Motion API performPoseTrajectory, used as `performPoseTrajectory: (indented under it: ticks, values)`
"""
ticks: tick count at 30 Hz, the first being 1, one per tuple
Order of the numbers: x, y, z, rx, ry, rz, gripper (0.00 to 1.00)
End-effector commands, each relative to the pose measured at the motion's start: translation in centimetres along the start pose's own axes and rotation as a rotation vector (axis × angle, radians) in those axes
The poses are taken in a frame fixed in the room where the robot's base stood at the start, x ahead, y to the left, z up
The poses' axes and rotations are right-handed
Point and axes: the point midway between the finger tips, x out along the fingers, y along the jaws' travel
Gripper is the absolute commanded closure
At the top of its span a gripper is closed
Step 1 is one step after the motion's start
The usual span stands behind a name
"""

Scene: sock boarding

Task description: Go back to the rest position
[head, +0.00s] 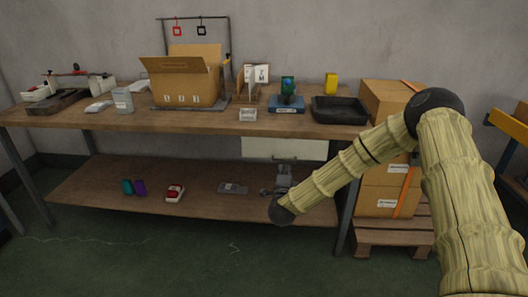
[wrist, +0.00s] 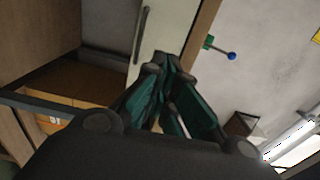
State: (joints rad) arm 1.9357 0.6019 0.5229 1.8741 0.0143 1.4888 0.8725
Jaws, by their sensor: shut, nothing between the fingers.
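My gripper (wrist: 168,68) shows in the wrist view with its dark fingers and green pads. Its tips are close together and nothing is held between them. In the head view my arm, in a pale yellow ribbed cover, comes in from the right and bends down to the left. Its dark end is in front of the lower shelf (head: 95,190), below the workbench top (head: 190,122). The gripper itself is hard to make out in that view. In the wrist view a pale panel with a long handle (wrist: 139,35) lies beyond the fingers.
On the bench are an open cardboard box (head: 185,85), a black tray (head: 340,110) and a blue-based device (head: 287,103). Stacked boxes (head: 385,201) stand on a wooden pallet (head: 390,240) at right. The shelf holds a red-and-white item (head: 175,193). The green floor in front is clear.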

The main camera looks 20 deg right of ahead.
Motion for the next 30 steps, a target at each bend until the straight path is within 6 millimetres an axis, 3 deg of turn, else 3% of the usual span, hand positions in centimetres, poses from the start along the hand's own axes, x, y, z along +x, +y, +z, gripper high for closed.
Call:
performPoseTrajectory:
  ticks: [5, 8, 11, 16, 21, 26, 30]
  values:
    - [-0.8, 1.0, 0.7, -0.026, -0.022, 0.021, 1.00]
    - [-2.6, 3.5, 2.1, -0.093, -0.077, 0.072, 1.00]
    - [-5.8, 7.3, 3.7, -0.201, -0.163, 0.151, 1.00]
    - [-12.5, 14.3, 5.6, -0.409, -0.331, 0.295, 1.00]
    - [-20.1, 20.7, 5.8, -0.618, -0.510, 0.433, 1.00]
    - [-27.8, 25.7, 4.4, -0.810, -0.688, 0.558, 1.00]
    - [-34.8, 29.0, 2.1, -0.974, -0.851, 0.663, 1.00]
